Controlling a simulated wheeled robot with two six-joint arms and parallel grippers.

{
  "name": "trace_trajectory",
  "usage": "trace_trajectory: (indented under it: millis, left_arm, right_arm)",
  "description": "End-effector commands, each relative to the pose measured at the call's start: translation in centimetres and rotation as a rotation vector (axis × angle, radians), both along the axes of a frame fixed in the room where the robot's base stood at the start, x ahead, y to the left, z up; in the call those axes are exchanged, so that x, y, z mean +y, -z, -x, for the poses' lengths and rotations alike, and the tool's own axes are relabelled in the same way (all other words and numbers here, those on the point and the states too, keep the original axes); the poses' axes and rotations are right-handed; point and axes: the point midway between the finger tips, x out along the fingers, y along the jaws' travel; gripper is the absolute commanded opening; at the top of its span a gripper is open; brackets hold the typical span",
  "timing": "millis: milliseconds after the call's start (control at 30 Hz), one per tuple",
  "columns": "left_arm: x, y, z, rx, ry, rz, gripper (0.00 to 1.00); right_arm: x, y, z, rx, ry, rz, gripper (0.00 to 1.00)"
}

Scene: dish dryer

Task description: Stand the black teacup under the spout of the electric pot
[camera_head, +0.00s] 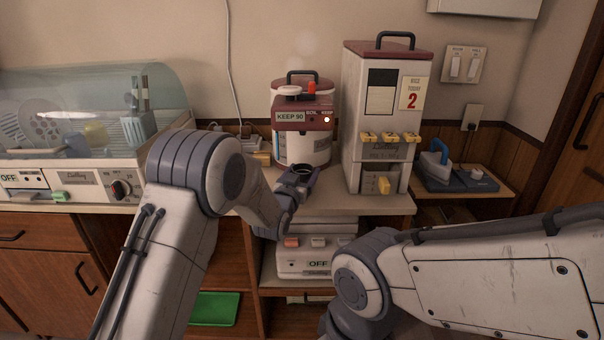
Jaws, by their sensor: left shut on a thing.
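The electric pot (318,148) is white with a dark red lid and front panel, and stands on the counter in the middle. A green "KEEP 90" label and a red knob show on it. Its spout is not clear to me. My left gripper (299,179) is shut on the black teacup (302,170), in front of the pot's base and near the counter's front edge. The cup looks upright, with its dark opening upward. The gripper covers its lower part, so I cannot tell if it touches the counter. My right arm enters from the right; its gripper is not visible.
A tall white rice dispenser (374,140) stands right of the pot. A dish dryer (95,150) with a clear cover is at the left. An iron (437,165) rests on a side table. A white appliance (304,262) sits on the shelf below.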

Motion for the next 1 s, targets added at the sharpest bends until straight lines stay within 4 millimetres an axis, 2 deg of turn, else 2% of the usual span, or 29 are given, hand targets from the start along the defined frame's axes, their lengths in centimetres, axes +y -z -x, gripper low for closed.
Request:
trace_trajectory:
  millis: [233,267,300,533,667,767,1000]
  left_arm:
    - [0.0,0.3,0.0,-0.002,0.0,0.001,0.01]
    - [0.0,0.3,0.0,-0.001,0.0,0.0,0.83]
    - [0.0,0.2,0.0,0.0,0.0,0.0,0.98]
    - [0.0,0.2,0.0,0.0,0.0,0.0,1.0]
    - [0.0,-0.5,0.0,-0.001,0.0,0.0,1.0]
    - [0.4,-0.1,1.2,0.001,0.0,0.0,1.0]
    - [1.9,-0.1,5.9,0.001,-0.001,0.0,1.0]
  right_arm:
    - [0.0,0.5,0.0,0.0,0.0,0.0,1.0]
    - [0.0,0.4,0.0,0.0,0.0,0.0,1.0]
    - [0.0,0.3,0.0,0.0,0.0,0.0,1.0]
    - [0.0,0.3,0.0,0.0,0.0,0.0,1.0]
    - [0.0,-0.4,0.0,0.0,0.0,0.0,1.0]
    - [0.0,0.0,0.0,0.0,0.0,0.0,1.0]
    - [0.0,0.1,0.0,0.0,0.0,0.0,1.0]
